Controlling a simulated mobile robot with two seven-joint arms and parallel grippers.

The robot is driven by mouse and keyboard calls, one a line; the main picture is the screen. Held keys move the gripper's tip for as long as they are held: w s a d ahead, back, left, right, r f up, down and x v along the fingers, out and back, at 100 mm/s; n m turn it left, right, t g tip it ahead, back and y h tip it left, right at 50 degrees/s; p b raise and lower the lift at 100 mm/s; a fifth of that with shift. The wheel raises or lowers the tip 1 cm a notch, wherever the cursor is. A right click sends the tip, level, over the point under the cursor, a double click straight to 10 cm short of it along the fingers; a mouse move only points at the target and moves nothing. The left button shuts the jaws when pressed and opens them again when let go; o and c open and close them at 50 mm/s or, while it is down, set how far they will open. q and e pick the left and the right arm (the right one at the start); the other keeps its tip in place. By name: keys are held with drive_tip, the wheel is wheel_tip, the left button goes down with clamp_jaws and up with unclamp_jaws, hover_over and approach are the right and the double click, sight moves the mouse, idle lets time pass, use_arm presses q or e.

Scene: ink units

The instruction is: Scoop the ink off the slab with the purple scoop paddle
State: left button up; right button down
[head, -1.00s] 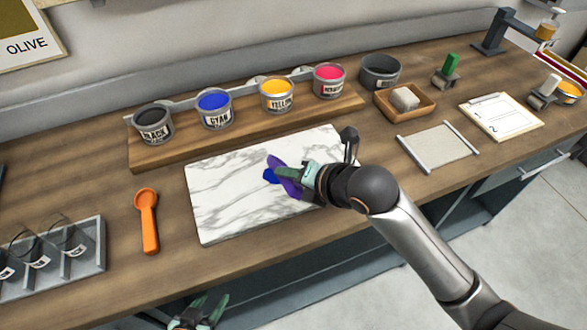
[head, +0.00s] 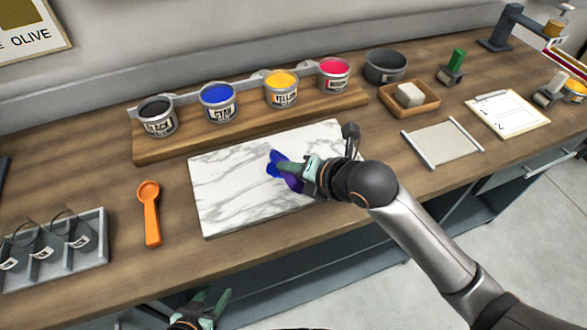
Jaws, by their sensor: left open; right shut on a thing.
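The white marble slab (head: 240,203) lies on the wooden bench in the middle of the head view. My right gripper (head: 301,178) is over the slab's right half, shut on the purple scoop paddle (head: 290,180). Blue ink (head: 273,170) shows at the paddle's far left end; I cannot tell whether it lies on the slab or on the paddle. The gripper hides part of the paddle. My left gripper (head: 208,306) is open and empty, low at the bottom edge, in front of the bench.
An orange scoop (head: 149,212) lies left of the slab, near a grey rack (head: 98,253). A framed screen (head: 442,143) lies to the right.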

drive_tip(key=shift+r, duration=2.45)
